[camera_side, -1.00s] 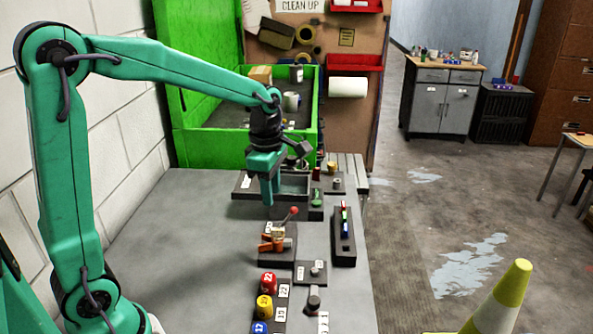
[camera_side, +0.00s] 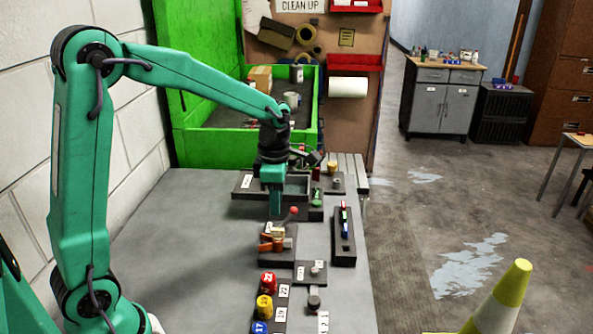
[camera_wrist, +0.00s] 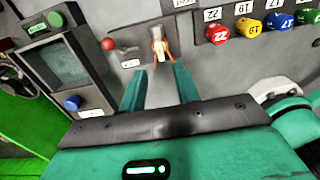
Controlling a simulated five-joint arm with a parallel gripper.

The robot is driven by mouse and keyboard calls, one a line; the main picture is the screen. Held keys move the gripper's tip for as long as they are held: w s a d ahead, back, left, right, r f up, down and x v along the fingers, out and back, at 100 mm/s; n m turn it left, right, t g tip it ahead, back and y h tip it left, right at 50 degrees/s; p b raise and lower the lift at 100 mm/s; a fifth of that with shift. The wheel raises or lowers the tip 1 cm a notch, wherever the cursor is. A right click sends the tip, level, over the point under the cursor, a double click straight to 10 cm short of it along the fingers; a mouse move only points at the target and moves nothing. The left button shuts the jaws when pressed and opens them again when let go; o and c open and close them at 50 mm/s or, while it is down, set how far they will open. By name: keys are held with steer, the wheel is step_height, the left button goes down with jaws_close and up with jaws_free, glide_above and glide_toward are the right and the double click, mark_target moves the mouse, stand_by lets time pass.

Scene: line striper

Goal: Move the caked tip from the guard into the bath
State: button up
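The guard (camera_side: 268,243) is an orange piece on a dark block in the side view, with a beige part standing in it. A red-knobbed lever (camera_side: 293,211) rises beside it. In the wrist view the guard (camera_wrist: 168,47) lies beyond the fingertips, with the pale part (camera_wrist: 157,36) at it. I cannot make out the caked tip for certain. The bath (camera_side: 297,186) is a grey open basin behind the guard; it is also at the left of the wrist view (camera_wrist: 66,62). My gripper (camera_side: 275,213) points down, behind the guard. In the wrist view my gripper (camera_wrist: 157,75) is open and empty.
Numbered red (camera_side: 268,283), yellow (camera_side: 264,305) and blue caps stand in a row towards the camera. A dark rack with coloured pieces (camera_side: 344,243) lies right of the guard. A green bin (camera_side: 205,130) stands at the back. The table's left side is clear.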

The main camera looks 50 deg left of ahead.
mark_target(277, 229)
steer(key=shift+f, duration=4)
jaws_close()
steer(key=shift+r, duration=0.9)
steer(key=shift+r, duration=2.05)
steer(key=shift+r, duration=0.15)
